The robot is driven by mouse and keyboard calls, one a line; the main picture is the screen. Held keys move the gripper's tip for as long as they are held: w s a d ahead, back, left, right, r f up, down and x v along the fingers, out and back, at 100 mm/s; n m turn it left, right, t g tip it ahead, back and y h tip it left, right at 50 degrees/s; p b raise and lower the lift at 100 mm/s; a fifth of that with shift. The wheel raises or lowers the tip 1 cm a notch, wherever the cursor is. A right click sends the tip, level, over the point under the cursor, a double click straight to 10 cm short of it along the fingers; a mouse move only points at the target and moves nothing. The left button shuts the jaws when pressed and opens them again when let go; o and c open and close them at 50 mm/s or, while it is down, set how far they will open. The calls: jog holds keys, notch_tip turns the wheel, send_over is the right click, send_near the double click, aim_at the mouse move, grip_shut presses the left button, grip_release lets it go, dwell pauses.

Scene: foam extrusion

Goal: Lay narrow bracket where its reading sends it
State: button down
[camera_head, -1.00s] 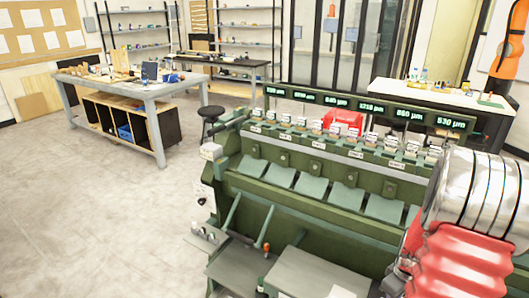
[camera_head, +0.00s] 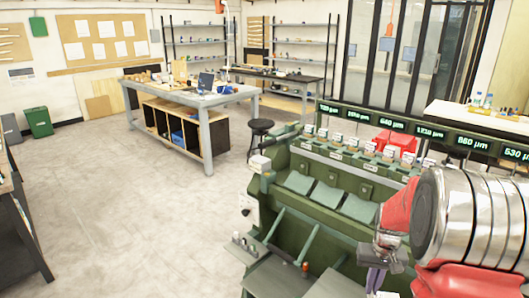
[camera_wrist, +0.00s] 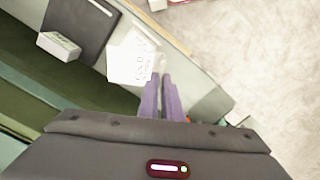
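My gripper (camera_wrist: 161,80) has two purple fingers close together with a thin gap between them. A white piece with dark writing (camera_wrist: 128,62) lies at or just beyond the fingertips in the wrist view; I cannot tell whether it is held. In the head view my gripper (camera_head: 376,282) is low at the right, over the front of the green machine (camera_head: 325,195). I cannot make out the narrow bracket for certain. The machine's display rail (camera_head: 430,133) shows green micrometre readings, among them 640, 1210, 860 and 530.
Small pale blocks (camera_head: 353,143) stand in a row under the displays, with red objects (camera_head: 395,143) behind. In the wrist view a small white block (camera_wrist: 59,46) sits by a dark plate (camera_wrist: 80,25).

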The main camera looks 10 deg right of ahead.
jog(key=w+a+r+n, duration=0.2)
jog(key=w+a, duration=0.2)
jog(key=a, duration=0.7)
jog(key=w+a+r+n, duration=0.2)
jog(key=w+a, duration=0.2)
jog(key=a, duration=0.7)
jog(key=shift+w+a+r, duration=0.2)
jog(key=shift+a+r, duration=0.1)
